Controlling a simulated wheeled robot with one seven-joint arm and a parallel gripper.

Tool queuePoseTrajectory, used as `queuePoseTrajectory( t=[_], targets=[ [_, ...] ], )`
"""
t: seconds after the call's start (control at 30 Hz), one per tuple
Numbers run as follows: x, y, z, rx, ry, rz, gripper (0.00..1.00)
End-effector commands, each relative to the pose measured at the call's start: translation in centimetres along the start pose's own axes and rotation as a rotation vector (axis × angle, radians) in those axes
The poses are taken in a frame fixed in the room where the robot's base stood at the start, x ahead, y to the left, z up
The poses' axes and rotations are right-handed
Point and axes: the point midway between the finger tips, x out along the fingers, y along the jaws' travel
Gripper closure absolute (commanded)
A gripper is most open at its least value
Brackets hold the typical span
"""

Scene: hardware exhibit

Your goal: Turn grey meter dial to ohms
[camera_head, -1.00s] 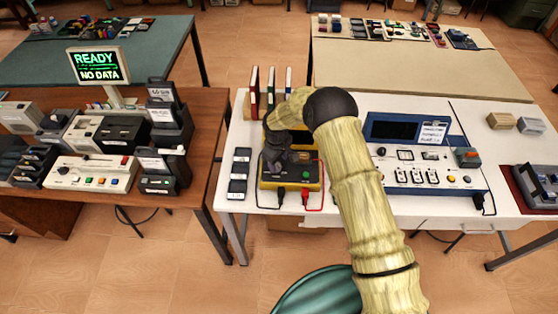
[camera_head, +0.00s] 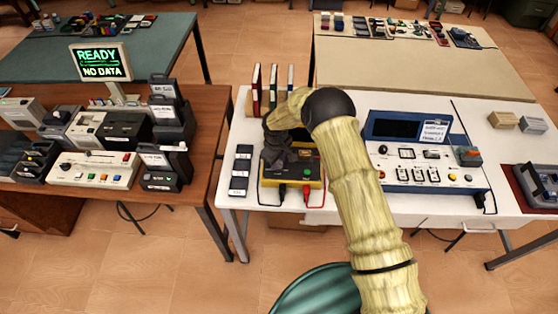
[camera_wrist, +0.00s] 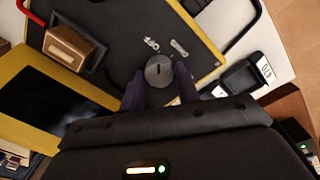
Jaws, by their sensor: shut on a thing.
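The meter (camera_head: 290,182) is a black and yellow box on the white table. In the wrist view its dark face (camera_wrist: 115,30) fills the upper middle, with a yellow edge. The grey dial (camera_wrist: 159,71) is round with a dark pointer mark and has small white labels near it, too small to read surely. My gripper (camera_wrist: 160,82) is at the dial, its two dark fingers shut on either side of it. In the head view my gripper (camera_head: 282,150) covers the upper part of the meter, and the dial is hidden.
Black and red leads (camera_head: 307,192) plug into the meter's front. Small dark modules (camera_head: 240,171) lie to its left. Upright books (camera_head: 272,88) stand behind it. A blue instrument panel (camera_head: 425,150) stands to the right, past my arm.

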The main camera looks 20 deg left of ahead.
Motion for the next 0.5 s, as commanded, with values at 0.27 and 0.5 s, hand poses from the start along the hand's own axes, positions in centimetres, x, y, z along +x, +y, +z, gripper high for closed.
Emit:
queuePoseTrajectory(
  t=[0.27,0.5],
  targets=[
    [0.42,0.23,0.01,0.110,-0.012,0.011,0.91],
    [0.51,0.24,-0.04,0.289,-0.021,0.013,0.91]
  ],
)
